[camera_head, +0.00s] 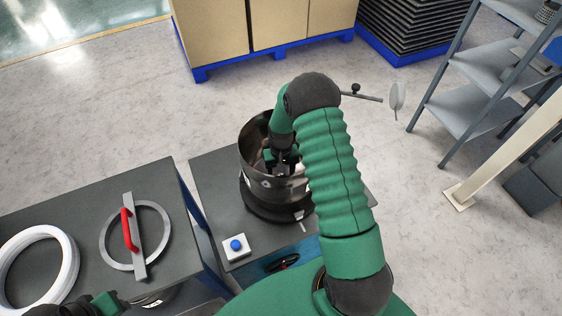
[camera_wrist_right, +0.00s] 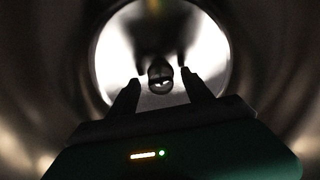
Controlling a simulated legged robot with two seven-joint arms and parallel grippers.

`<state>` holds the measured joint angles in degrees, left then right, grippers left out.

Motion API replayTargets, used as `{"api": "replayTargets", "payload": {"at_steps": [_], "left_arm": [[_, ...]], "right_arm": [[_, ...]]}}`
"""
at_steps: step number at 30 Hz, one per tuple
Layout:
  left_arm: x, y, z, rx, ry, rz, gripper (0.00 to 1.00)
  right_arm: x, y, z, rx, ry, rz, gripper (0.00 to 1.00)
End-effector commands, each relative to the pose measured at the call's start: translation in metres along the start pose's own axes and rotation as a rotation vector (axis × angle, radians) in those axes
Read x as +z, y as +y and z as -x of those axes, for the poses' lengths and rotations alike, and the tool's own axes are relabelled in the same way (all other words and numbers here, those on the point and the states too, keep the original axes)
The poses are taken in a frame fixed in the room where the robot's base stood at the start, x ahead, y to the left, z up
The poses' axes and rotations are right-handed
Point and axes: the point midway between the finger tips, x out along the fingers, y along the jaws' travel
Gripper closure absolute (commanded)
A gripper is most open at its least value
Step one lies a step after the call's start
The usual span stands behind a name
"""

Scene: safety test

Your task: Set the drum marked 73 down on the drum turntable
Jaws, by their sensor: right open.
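A dark, shiny, open-topped metal drum (camera_head: 259,186) stands upright on a black round base, seemingly the drum turntable (camera_head: 270,214), on the small grey table. A pale mark shows on the drum, too small to read. My right gripper (camera_head: 281,169) reaches down inside the drum. In the right wrist view its two fingers (camera_wrist_right: 160,82) are apart, with a small dark knob-like thing (camera_wrist_right: 160,71) between them against a bright round area. Contact cannot be told. Part of my left arm shows at the lower left; its fingers cannot be made out.
A white box with a blue button (camera_head: 236,245) sits on the small table's front left. The left table holds a grey ring with a red handle (camera_head: 129,230) and white rings (camera_head: 40,262). Cartons on a blue pallet (camera_head: 262,50) and shelves (camera_head: 478,98) stand behind.

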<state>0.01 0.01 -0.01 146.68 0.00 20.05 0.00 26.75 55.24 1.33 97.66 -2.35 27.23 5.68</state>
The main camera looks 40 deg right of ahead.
Motion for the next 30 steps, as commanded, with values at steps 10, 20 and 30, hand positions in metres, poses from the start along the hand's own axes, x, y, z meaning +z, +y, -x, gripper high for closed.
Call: {"api": "replayTargets", "payload": {"at_steps": [10,20,30], "left_arm": [[-0.002,0.0,0.01,0.0,0.0,0.0,0.64],[-0.003,0.0,0.014,0.0,0.0,0.0,0.64],[-0.01,0.0,0.043,0.0,0.0,0.0,0.64]], "right_arm": [[-0.003,0.0,0.1,-0.001,0.006,0.0,0.42],[-0.002,0.001,0.155,0.0,0.001,0.0,0.42],[-0.002,0.001,0.187,-0.001,0.0,0.0,0.42]]}}
